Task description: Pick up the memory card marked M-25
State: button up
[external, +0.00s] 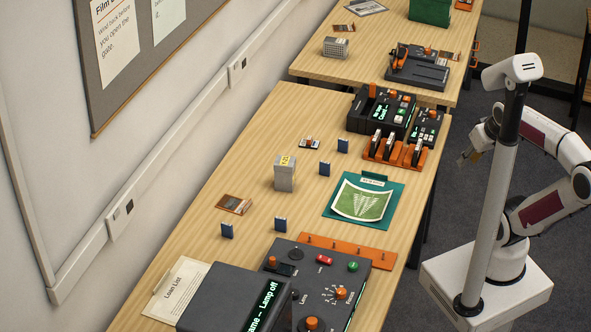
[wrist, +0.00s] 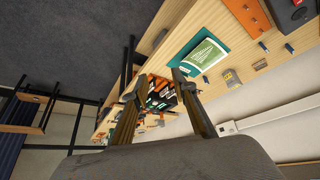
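Several small dark-blue upright pieces that could be memory cards stand on the near table: one at the back (external: 342,145), one beside the grey box (external: 324,169), and two nearer the front (external: 281,224) and (external: 227,231). Any markings are too small to read, so I cannot tell which is M-25. Some also show in the wrist view, such as one near the orange strip (wrist: 264,47). My gripper (external: 468,158) is off the right side of the table, away from them. In the wrist view its two fingers (wrist: 158,80) are apart with nothing between them.
A grey box with a yellow label (external: 284,175) stands mid-table. A green picture on a teal folder (external: 362,199) lies to its right. An orange rack with dark upright items (external: 396,152) and black consoles (external: 382,108) are behind. A large control panel (external: 315,290) fills the front.

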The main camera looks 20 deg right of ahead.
jog(key=shift+w, duration=0.15)
jog(key=w+d+n+t+h, duration=0.1)
jog(key=w+d+t, duration=0.25)
jog(key=w, duration=1.25)
jog(key=w+d+n+t, duration=0.2)
jog(key=w+d, duration=0.2)
jog(key=w, duration=1.3)
jog(key=w+a+f+n+y, duration=0.1)
jog(key=w+a+f+y, duration=0.2)
jog(key=f, duration=0.4)
jog(key=w+a+f+n+y, duration=0.2)
jog(key=w+a+f+y, duration=0.1)
jog(key=f, duration=0.3)
jog(key=w+a+f+n+y, duration=0.1)
jog(key=w+a+f+y, duration=0.2)
jog(key=w+f, duration=0.2)
jog(key=shift+w+a+f+n+g, duration=0.1)
jog(key=shift+w+f+n+g, duration=0.1)
jog(key=shift+f, duration=0.45)
jog(key=shift+w+a+f+n+g, duration=0.1)
jog(key=shift+f+n, duration=0.1)
jog(key=shift+f, duration=0.45)
jog(key=shift+s+a+f+y, duration=0.15)
jog(key=shift+a+f+y, duration=0.15)
jog(key=shift+f+y, duration=0.15)
